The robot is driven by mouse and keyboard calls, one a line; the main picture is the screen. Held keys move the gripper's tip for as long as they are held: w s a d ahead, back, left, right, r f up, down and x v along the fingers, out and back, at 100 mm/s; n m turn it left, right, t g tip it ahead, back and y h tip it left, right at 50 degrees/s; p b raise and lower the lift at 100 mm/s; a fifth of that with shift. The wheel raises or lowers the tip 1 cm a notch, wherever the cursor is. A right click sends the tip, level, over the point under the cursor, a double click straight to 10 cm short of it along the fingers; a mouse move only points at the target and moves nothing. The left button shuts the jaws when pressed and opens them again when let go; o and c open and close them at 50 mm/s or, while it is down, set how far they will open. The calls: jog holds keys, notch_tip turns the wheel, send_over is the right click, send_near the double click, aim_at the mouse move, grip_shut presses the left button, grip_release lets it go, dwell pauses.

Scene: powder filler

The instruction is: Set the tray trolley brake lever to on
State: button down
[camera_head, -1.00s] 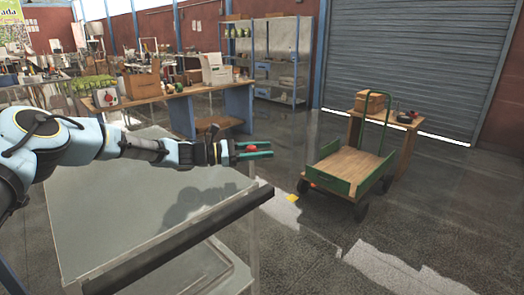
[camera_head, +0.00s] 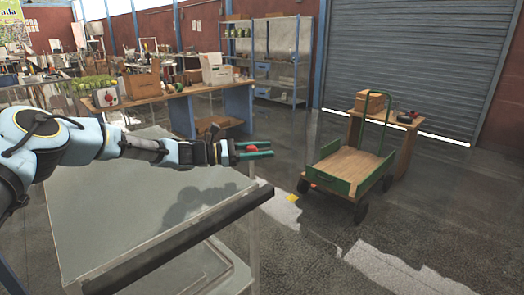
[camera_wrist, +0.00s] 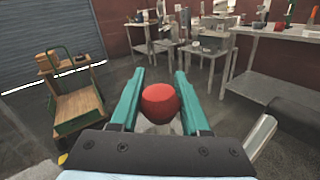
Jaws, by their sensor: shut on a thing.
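The tray trolley (camera_head: 150,215) is a grey metal cart in the foreground of the head view, with a dark bar (camera_head: 215,225) along its near right edge. The brake lever's round red knob (camera_head: 252,149) is by the trolley's far right corner. It also shows large in the wrist view (camera_wrist: 160,102), with a pale stem partly visible below. My gripper (camera_head: 262,149) has its teal fingers on either side of the knob and is shut on it. In the wrist view the fingers (camera_wrist: 160,85) flank the knob. Most of the lever's stem and its pivot are hidden.
A green cart with a wooden bed (camera_head: 348,165) stands to the right, with a small wooden table (camera_head: 405,135) behind it. A workbench (camera_head: 175,92) and shelf rack (camera_head: 285,65) stand at the back.

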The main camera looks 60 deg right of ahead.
jog(key=s+a+f+m+t+y+b, duration=0.1)
jog(key=s+f+m+t+b, duration=0.3)
jog(key=s+b, duration=0.4)
jog(key=shift+a+f+m+y+b, duration=0.2)
jog(key=shift+a+m+y+b, duration=0.15)
jog(key=shift+a+m, duration=0.45)
jog(key=shift+s, duration=0.1)
jog(key=shift+c, duration=1.9)
grip_release()
jog(key=shift+r, duration=0.1)
